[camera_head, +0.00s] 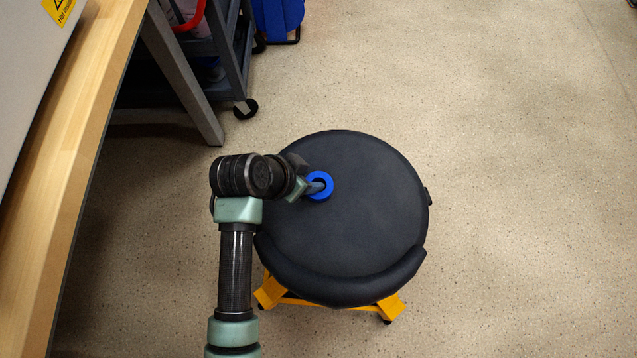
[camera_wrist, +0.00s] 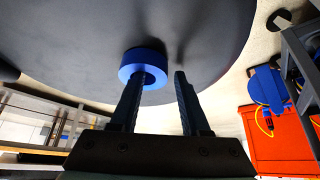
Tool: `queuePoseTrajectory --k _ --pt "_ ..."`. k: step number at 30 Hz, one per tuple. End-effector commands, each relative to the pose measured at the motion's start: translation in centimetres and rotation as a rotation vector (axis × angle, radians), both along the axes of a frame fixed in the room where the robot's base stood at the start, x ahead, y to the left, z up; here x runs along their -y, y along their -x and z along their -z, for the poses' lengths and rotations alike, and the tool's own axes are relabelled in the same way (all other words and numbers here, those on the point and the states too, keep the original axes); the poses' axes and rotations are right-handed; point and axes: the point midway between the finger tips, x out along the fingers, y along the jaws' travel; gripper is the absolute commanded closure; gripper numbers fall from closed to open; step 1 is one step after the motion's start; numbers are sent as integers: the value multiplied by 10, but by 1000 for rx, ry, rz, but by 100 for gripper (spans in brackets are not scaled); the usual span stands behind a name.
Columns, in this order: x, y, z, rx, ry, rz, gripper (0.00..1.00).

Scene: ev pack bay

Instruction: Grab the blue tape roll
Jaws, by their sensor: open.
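The blue tape roll (camera_head: 328,188) lies on the round black seat of a stool (camera_head: 370,220), left of the seat's middle. My gripper (camera_head: 314,187) is at the roll, reaching in from the left. In the wrist view the roll (camera_wrist: 150,56) shows beyond the tips of my gripper (camera_wrist: 161,75), whose two fingers stand apart. The left finger's tip overlaps the roll near its centre hole; I cannot tell whether it is inside the hole or touching. The right finger's tip is to the right of the roll, over the seat.
The stool has a padded rim at the near side and yellow legs (camera_head: 390,306). A wooden workbench (camera_head: 60,185) runs along the left. A grey wheeled cart (camera_head: 228,60) and a blue object (camera_head: 277,15) stand at the back. The floor (camera_head: 530,180) on the right is clear.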

Motion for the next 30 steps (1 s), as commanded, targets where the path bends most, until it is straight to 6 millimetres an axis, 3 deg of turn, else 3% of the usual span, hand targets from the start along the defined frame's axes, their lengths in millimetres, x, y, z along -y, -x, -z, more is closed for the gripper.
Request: queuePoseTrajectory --k 2,9,25,30 --pt "0 0 0 0 0 0 56" --pt "0 0 0 0 0 0 99" --pt "0 0 -1 1 1 0 100" --pt "0 0 -19 2 1 2 100"
